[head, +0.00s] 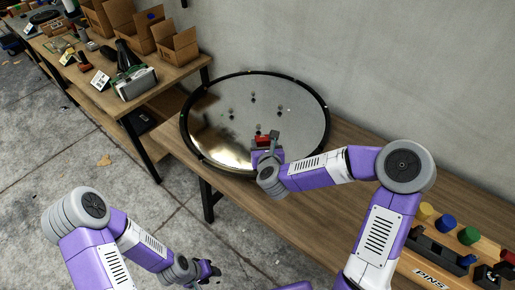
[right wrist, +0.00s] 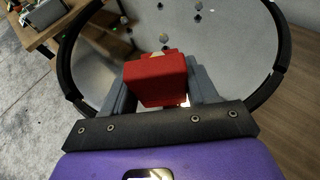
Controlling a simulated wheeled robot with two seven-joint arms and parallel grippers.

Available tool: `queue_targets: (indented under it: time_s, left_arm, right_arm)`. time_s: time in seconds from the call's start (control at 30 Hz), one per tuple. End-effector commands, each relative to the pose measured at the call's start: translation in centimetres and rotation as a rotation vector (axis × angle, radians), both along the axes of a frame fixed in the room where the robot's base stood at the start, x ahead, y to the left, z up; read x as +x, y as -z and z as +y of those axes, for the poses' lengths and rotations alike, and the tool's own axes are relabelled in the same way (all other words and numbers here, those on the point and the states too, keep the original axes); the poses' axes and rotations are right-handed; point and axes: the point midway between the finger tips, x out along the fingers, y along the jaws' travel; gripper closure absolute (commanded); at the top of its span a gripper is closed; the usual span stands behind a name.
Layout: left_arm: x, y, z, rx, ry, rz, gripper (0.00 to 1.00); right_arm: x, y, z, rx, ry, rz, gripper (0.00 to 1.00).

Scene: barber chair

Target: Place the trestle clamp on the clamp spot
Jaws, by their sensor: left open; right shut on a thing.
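The trestle clamp shows as a red block (head: 262,141) over the near part of a round mirror-like disc (head: 215,108). My right gripper (head: 267,145) is shut on it. In the right wrist view the red block (right wrist: 156,80) sits between the two grey fingers, with a small pale part at its top. I cannot tell whether the clamp touches the disc. Nothing clearly marked as the clamp spot can be made out. My left gripper (head: 208,270) is open and empty, low in the head view, away from the table.
The disc has a raised black rim (head: 322,97) and several small dark pieces standing on it. It lies on a wooden table (head: 290,205). A rack with coloured knobs (head: 450,235) stands at the right. Another bench (head: 130,95) holds boxes. The wall is close behind.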

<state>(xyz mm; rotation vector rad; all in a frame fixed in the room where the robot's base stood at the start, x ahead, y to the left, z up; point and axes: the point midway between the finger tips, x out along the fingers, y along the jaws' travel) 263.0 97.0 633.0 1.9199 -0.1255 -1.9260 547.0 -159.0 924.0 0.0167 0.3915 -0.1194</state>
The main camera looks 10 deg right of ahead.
Motion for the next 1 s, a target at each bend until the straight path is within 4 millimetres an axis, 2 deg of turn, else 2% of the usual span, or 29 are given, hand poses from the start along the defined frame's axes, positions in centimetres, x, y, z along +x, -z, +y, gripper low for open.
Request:
queue_targets:
  time_s: [0.07, 0.3, 0.57, 0.8, 1.0]
  left_arm:
    - [0.0, 0.1, 0.0, 0.000, 0.000, 0.001, 0.57]
    - [-0.1, 1.8, 0.0, 0.000, 0.000, 0.001, 0.57]
    - [-0.1, 2.4, 0.0, 0.000, 0.000, 0.001, 0.57]
    - [0.0, 3.6, 0.0, 0.000, 0.000, 0.001, 0.57]
    - [0.0, 3.5, 0.0, 0.000, 0.000, 0.001, 0.57]
  right_arm:
    - [0.3, -0.4, 0.1, 0.005, 0.003, 0.000, 0.91]
    - [0.3, 3.8, 0.2, 0.008, 0.003, 0.005, 0.91]
    - [0.3, 5.9, 0.2, 0.007, 0.005, 0.002, 0.91]
    - [0.3, 9.0, 0.2, 0.008, 0.005, 0.002, 0.91]
    - [0.3, 9.0, 0.2, 0.007, 0.005, -0.001, 0.91]
